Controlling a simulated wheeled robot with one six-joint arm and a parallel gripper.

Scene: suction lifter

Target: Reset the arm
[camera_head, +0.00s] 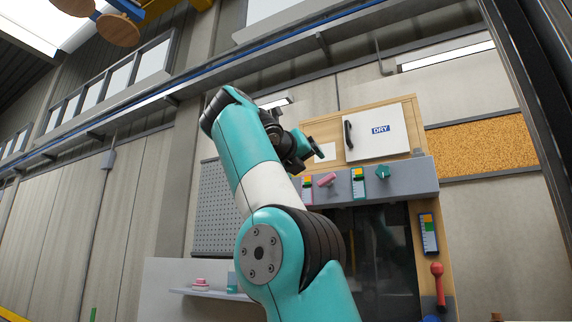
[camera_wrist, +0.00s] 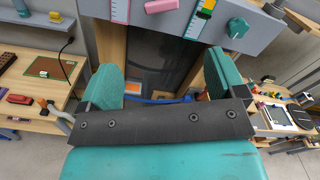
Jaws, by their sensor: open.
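My arm rises through the middle of the head view, bent at the elbow. My gripper (camera_head: 314,150) is raised in front of the wooden cabinet, near its white "DRY" door (camera_head: 377,131). In the wrist view my gripper (camera_wrist: 160,78) has its two teal finger pads wide apart, with nothing between them. Beyond the pads the dark front of the machine (camera_wrist: 155,60) shows. The grey control panel (camera_head: 408,182) has a pink knob (camera_head: 327,180) and a teal knob (camera_head: 383,172). My arm hides part of the panel and cabinet in the head view.
A red-handled lever (camera_head: 437,270) is at the cabinet's right side. A small shelf (camera_head: 200,294) holds a pink item. A pegboard (camera_head: 215,210) hangs to the left. In the wrist view, benches with loose items stand at left (camera_wrist: 30,112) and right (camera_wrist: 262,122).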

